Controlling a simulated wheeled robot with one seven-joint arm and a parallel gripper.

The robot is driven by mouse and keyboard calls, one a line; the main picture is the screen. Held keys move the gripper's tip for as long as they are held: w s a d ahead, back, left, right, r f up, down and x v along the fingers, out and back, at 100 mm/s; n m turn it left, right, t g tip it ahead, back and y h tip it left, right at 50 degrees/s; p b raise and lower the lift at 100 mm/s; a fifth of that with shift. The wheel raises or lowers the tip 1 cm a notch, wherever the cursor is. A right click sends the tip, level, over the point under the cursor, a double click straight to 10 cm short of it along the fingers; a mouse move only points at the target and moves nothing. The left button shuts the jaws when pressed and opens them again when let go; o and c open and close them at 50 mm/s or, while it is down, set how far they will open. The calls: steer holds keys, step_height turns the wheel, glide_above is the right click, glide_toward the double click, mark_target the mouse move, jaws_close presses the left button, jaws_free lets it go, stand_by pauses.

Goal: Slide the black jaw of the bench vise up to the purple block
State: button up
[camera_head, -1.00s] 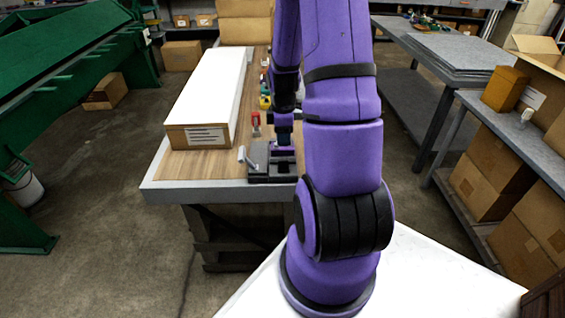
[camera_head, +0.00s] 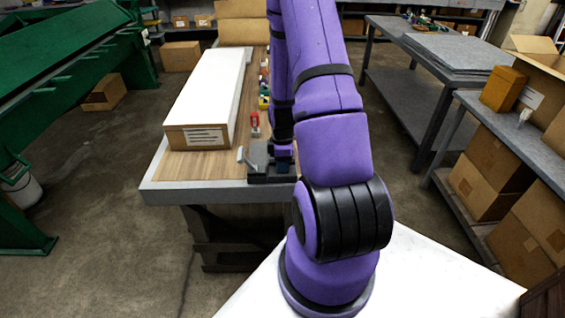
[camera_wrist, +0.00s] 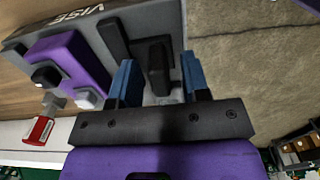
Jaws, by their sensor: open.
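The bench vise (camera_wrist: 165,20) is grey and marked "VISE"; in the head view it sits at the table's near edge (camera_head: 259,160), partly hidden by my arm. In the wrist view the purple block (camera_wrist: 78,58) is on the left of the vise. The black jaw (camera_wrist: 115,42) stands right of it, with a narrow strip of grey between them. A black upright piece (camera_wrist: 157,72) stands right of that plate; I cannot tell how they join. My gripper (camera_wrist: 158,62) is open, its blue fingers on either side of this upright piece. I cannot tell whether they touch it.
A long white-topped box (camera_head: 210,95) lies on the table left of the vise. A small red item (camera_head: 255,124) stands behind the vise and shows in the wrist view (camera_wrist: 40,130). Open floor lies right of the table.

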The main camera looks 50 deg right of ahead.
steer(key=shift+f, duration=0.15)
steer(key=shift+c, duration=0.2)
jaws_close()
steer(key=w+d, duration=0.3)
steer(key=shift+w+d, duration=0.1)
steer(key=shift+d, duration=0.25)
steer(key=shift+o, duration=0.2)
jaws_free()
step_height(320, 180, up, 11)
stand_by(0.3)
stand_by(0.5)
